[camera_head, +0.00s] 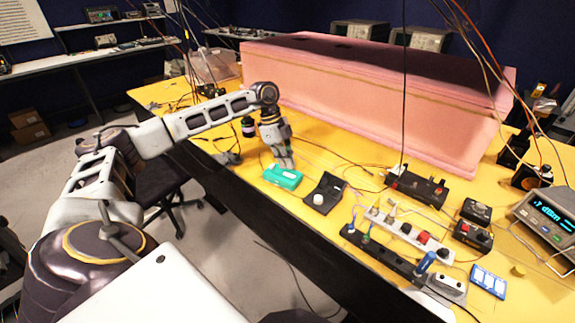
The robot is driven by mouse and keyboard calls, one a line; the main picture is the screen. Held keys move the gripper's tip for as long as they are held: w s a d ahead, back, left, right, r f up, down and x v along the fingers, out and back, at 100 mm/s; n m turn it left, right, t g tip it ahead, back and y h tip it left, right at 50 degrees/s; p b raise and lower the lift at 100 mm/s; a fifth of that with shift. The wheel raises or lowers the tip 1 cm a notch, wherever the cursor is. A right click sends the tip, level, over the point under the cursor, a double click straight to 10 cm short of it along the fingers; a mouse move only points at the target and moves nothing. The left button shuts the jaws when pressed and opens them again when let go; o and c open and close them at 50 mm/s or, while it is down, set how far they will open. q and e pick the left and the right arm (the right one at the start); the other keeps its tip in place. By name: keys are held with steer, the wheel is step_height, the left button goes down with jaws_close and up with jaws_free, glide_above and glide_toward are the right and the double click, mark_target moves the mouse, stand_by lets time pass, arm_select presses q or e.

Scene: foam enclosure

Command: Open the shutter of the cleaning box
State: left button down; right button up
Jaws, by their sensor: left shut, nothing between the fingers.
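A small teal box (281,179), which looks like the cleaning box, lies on the yellow tabletop near its front edge. My left gripper (287,165) points down at the box's far upper side, with its fingers shut and nothing between them. The fingertips are at or just above the box; I cannot tell whether they touch it. The shutter is too small to make out, so its state is unclear. My right gripper is not in view.
A black device with a pale round knob (320,198) lies just right of the box. A long pink foam block (380,99) stands behind. Switch panels (408,232), cables and a display instrument (549,218) crowd the right side of the yellow table (352,151).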

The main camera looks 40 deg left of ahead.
mark_target(280, 171)
arm_select(q)
steer(key=v, duration=0.8)
steer(key=shift+d, duration=0.1)
stand_by(0.7)
